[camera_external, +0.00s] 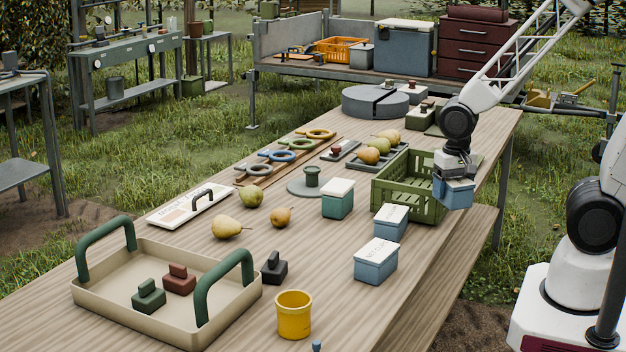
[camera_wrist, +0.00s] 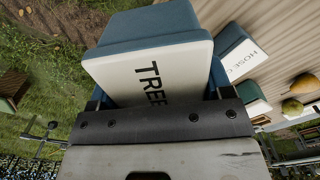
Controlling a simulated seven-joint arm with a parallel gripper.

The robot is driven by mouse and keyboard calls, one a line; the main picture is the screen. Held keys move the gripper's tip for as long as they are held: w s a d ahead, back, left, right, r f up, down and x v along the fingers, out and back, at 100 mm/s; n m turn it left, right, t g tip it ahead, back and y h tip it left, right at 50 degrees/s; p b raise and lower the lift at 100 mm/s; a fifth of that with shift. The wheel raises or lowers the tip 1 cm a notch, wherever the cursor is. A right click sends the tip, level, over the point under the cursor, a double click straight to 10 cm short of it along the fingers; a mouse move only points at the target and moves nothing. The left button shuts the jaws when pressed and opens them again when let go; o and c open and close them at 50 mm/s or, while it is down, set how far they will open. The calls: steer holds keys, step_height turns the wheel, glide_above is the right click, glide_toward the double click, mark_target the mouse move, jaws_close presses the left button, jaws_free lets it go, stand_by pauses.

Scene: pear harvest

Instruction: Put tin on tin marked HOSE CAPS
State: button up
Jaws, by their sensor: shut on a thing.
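My gripper (camera_external: 456,172) is shut on a blue tin (camera_external: 458,194) and holds it in the air by the table's right edge, beside the green crate. In the wrist view the held tin (camera_wrist: 150,75) has a cream lid reading "TREE", the rest hidden. The tin marked "HOSE C..." (camera_wrist: 236,55) is blue with a white lid and shows to its right, partly hidden. In the external view two blue tins with white lids stand on the table, one farther back (camera_external: 390,224) and one nearer (camera_external: 376,264). Their lettering is too small to read there.
A teal-green tin (camera_external: 338,203) stands left of the blue tins. A green crate (camera_external: 408,198) is close to the held tin. A yellow cup (camera_external: 294,316), a tray (camera_external: 102,293) and loose pears (camera_external: 228,227) lie nearer. Both blue tins' lids are bare.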

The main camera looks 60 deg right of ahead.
steer(key=w, duration=0.5)
steer(key=w+a+f, duration=0.1)
steer(key=w, duration=0.9)
steer(key=shift+w+a+f, duration=0.15)
steer(key=shift+a+f, duration=0.05)
steer(key=shift+f, duration=0.05)
steer(key=shift+f, duration=0.1)
steer(key=shift+f, duration=1.65)
steer(key=shift+f, duration=0.1)
steer(key=o, duration=1.1)
steer(key=shift+c, duration=0.2)
step_height(320, 180, up, 12)
